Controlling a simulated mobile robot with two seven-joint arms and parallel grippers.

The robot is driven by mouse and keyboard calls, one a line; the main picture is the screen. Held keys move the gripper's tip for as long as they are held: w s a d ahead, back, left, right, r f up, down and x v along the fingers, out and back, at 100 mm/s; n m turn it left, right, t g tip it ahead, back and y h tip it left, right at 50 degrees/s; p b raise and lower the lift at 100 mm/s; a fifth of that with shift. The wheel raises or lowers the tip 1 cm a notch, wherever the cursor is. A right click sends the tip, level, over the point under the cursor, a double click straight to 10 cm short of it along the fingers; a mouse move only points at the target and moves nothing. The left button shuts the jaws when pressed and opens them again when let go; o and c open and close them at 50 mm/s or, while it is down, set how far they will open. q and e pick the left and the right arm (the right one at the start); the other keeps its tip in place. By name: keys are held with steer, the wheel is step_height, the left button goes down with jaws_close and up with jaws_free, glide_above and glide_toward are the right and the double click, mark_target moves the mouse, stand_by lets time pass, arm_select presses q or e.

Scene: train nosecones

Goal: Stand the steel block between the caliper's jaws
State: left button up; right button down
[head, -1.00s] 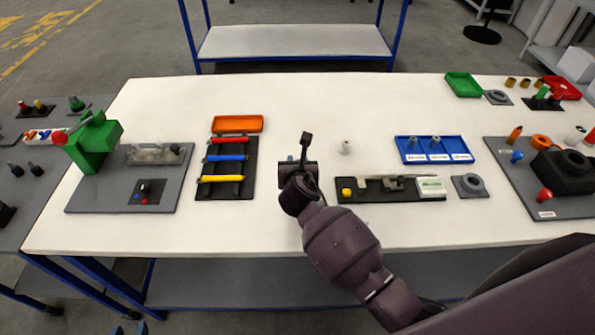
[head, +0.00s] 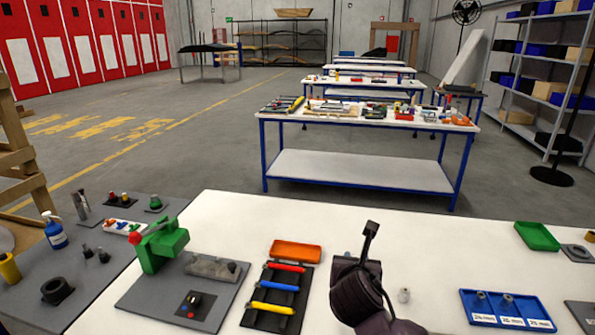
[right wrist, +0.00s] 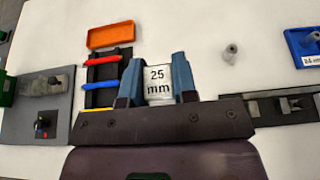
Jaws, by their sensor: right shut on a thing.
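My right gripper (head: 357,268) is over the white table, just right of the screwdriver rack in the head view. In the right wrist view its blue fingers (right wrist: 158,80) are shut on the steel block (right wrist: 158,88), whose face reads "25 mm". The caliper (right wrist: 285,105) lies on a dark base at the right of the right wrist view, apart from the block. Part of its base is hidden behind my gripper body. The caliper is out of the head view now. My left gripper is not in view.
The rack (head: 278,292) holds red, blue and yellow tools, with an orange tray (head: 296,251) behind it. A blue labelled tray (head: 508,322) holds small grey pegs, and a grey peg (head: 404,295) stands on the table. A green machine (head: 160,245) stands left.

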arm_select(q)
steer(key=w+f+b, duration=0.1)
steer(key=b, duration=0.1)
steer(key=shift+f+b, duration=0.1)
steer(key=shift+b, duration=0.2)
arm_select(e)
steer(key=s+d+f+n+y, duration=0.2)
steer(key=s+d+n+y, duration=0.1)
steer(key=s, duration=0.7)
steer(key=shift+s+d+f+t+y, duration=0.3)
steer(key=shift+s+d+t, duration=0.1)
steer(key=shift+d, duration=0.4)
steer(key=shift+w, duration=0.1)
